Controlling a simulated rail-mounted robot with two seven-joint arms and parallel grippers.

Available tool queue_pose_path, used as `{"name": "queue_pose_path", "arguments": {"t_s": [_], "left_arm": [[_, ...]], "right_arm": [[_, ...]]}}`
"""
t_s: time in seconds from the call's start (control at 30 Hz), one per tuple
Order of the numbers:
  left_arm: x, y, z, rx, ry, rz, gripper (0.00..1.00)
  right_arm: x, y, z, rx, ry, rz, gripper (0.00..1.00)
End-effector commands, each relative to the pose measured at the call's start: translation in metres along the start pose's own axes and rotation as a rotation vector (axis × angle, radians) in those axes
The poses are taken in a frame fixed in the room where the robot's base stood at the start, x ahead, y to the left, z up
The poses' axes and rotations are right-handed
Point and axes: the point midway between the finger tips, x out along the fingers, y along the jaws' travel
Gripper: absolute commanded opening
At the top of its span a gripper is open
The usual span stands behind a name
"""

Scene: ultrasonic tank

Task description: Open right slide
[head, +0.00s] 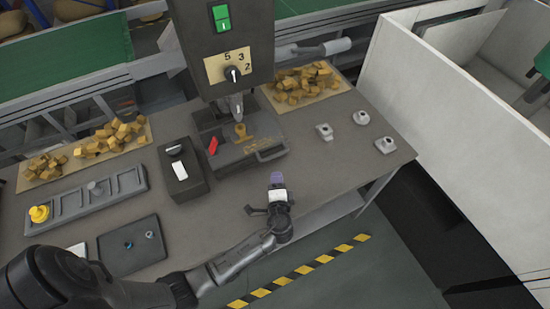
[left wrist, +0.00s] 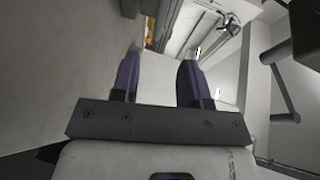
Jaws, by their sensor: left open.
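A dark grey slide unit (head: 228,158) sits on the bench under the press head, with a loop handle (head: 272,153) on its front right side. A small brass-coloured part (head: 240,131) stands on top of it, and a red lever (head: 213,146) is at its left. The slide looks pushed in. My left gripper (head: 277,178) is in front of the handle, near the bench's front edge, apart from it. In the left wrist view its two purple fingers (left wrist: 158,75) are spread with nothing between them. The handle is not clear in that view. My right gripper is not seen.
The machine column (head: 222,50) with a green switch and dial rises behind the slide. A black switch box (head: 182,170) stands left. Several small metal fittings (head: 361,117) are at right. Bench space right of the handle is clear.

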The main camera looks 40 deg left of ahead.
Motion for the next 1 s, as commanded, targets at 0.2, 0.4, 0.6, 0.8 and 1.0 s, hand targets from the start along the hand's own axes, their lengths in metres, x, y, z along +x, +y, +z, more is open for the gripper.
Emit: {"name": "queue_pose_path", "arguments": {"t_s": [0.2, 0.4, 0.6, 0.8, 1.0], "left_arm": [[0.04, -0.002, 0.001, 0.001, -0.003, -0.002, 0.41], [0.077, -0.001, 0.001, 0.001, -0.002, 0.0, 0.41], [0.105, -0.001, 0.001, 0.001, -0.002, 0.0, 0.41], [0.12, 0.0, 0.001, -0.001, -0.002, 0.001, 0.41], [0.125, -0.001, 0.001, -0.002, -0.002, 0.001, 0.41]], "right_arm": [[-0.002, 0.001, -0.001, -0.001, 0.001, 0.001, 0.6], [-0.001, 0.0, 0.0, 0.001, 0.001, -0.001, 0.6], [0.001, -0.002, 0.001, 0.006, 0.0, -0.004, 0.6], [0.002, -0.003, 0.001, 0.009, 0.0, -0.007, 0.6], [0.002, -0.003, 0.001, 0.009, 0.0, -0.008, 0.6]]}}
